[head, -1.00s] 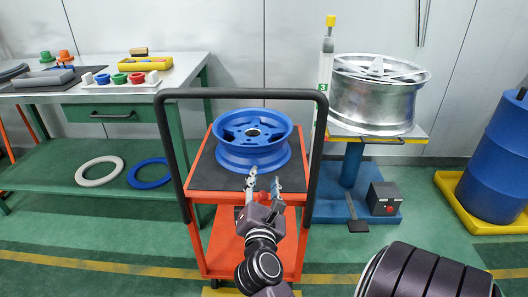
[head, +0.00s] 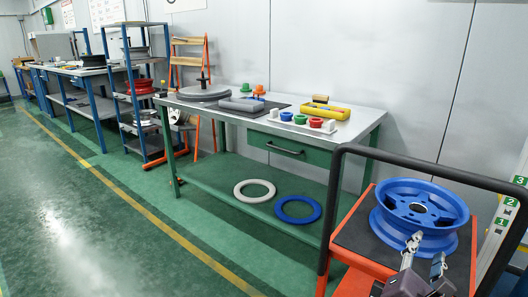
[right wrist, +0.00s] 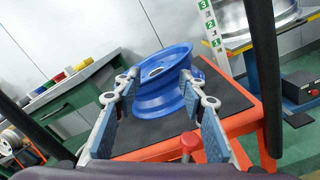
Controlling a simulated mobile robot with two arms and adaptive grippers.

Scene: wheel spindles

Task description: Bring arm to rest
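My right gripper (head: 426,255) is at the lower right of the head view, in front of a blue wheel rim (head: 420,205). The rim lies flat on the dark top of an orange cart (head: 343,232). In the right wrist view, the two fingers of the right gripper (right wrist: 160,108) are spread wide apart with nothing between them. The blue rim (right wrist: 160,82) lies beyond the fingertips there; whether they touch it is hard to tell. My left gripper is not in view.
A black handle frame (head: 335,190) rises around the cart, close to my right arm. A green workbench (head: 260,150) with a grey top holds coloured parts; a white ring (head: 254,190) and blue ring (head: 297,209) lie on its lower shelf. Open floor (head: 80,220) lies left.

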